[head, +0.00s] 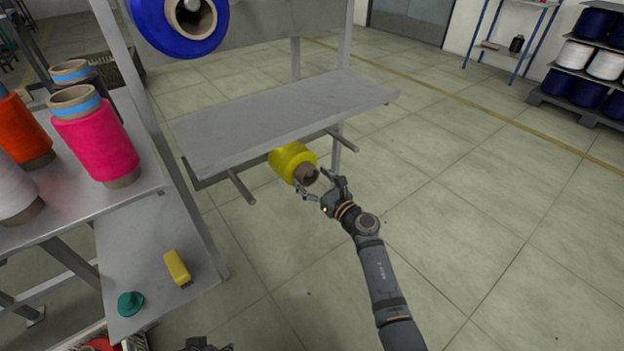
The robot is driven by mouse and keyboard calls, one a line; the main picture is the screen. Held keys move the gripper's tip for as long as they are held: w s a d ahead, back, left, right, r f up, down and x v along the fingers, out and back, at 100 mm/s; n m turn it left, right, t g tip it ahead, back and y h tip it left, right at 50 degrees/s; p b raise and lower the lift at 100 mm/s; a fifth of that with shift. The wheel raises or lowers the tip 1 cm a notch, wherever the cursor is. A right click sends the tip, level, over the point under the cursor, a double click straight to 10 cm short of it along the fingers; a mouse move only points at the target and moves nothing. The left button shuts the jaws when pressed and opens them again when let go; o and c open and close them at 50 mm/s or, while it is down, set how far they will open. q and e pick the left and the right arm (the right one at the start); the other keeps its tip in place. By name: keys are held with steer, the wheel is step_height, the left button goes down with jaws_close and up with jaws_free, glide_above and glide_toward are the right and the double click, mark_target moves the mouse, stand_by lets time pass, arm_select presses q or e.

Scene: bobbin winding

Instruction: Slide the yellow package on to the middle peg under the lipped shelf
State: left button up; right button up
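The yellow package (287,160) is under the lipped shelf (285,115), between two bare pegs. Its brown core (306,174) faces outward. The shelf hides its top and rear, and the middle peg is not visible, so I cannot tell how far the package is over it. My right gripper (320,186) is just in front of the core end. Its fingers are spread apart, and I cannot tell whether they touch the core. Only a dark part of my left gripper (205,345) shows at the bottom edge; its fingers cannot be made out.
The left peg (241,187) and right peg (341,138) stick out under the shelf. A blue package (160,25) hangs above. Pink (98,145) and orange packages (22,130) stand on the left table. A yellow block (177,267) and teal object (130,304) lie lower. Floor at right is clear.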

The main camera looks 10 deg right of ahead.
steer(key=shift+f, duration=0.1)
steer(key=shift+f, duration=0.1)
steer(key=shift+s+d, duration=0.15)
steer(key=shift+s, duration=0.1)
steer(key=v, duration=1.1)
steer(key=shift+s+d, duration=0.15)
